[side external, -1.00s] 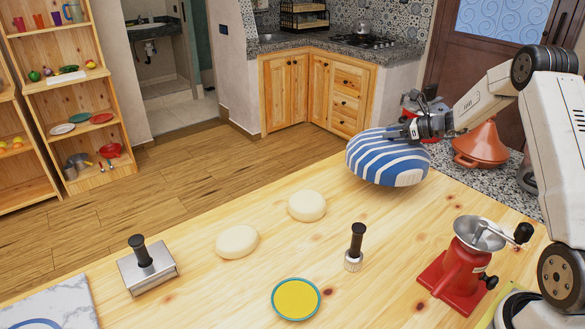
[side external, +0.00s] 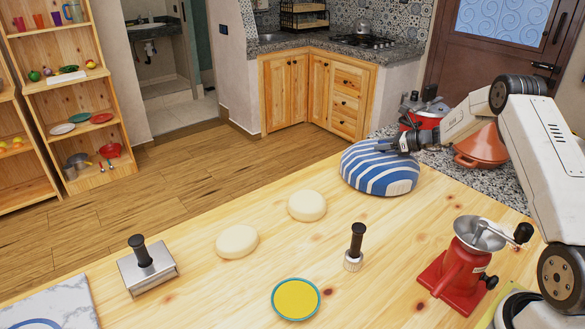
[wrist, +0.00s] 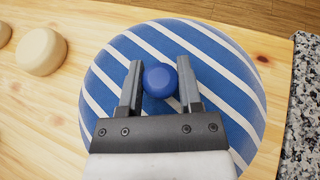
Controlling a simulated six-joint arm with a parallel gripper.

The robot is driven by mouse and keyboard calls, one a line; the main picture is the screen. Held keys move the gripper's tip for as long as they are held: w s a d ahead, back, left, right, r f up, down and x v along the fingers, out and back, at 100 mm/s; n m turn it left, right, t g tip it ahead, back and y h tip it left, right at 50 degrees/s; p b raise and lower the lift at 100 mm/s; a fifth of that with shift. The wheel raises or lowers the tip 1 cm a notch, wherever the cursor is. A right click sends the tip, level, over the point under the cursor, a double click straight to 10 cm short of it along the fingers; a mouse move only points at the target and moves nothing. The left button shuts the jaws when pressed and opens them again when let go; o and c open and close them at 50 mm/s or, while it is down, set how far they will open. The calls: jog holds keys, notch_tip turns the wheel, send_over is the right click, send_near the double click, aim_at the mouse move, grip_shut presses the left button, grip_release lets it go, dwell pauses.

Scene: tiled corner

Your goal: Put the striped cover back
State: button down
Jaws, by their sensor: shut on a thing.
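In the wrist view the cover (wrist: 215,62) fills the middle, with a round blue knob (wrist: 160,80) on top. My gripper (side external: 388,144) is above the cover, its two fingers on either side of the knob and shut on it.
Two pale dough rounds (side external: 307,206) (side external: 237,241) lie left of the cover. A black-handled stamp (side external: 354,248), a yellow dish (side external: 296,298), a metal press (side external: 147,268) and a red grinder (side external: 462,265) stand nearer. A granite counter (wrist: 303,105) borders the table.

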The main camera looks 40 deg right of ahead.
jog(key=shift+f, duration=0.55)
jog(key=shift+f, duration=0.2)
jog(key=shift+c, duration=1.4)
grip_release()
jog(key=shift+r, duration=0.1)
jog(key=shift+r, duration=0.15)
jog(key=v, duration=1.2)
jog(key=shift+d, duration=0.1)
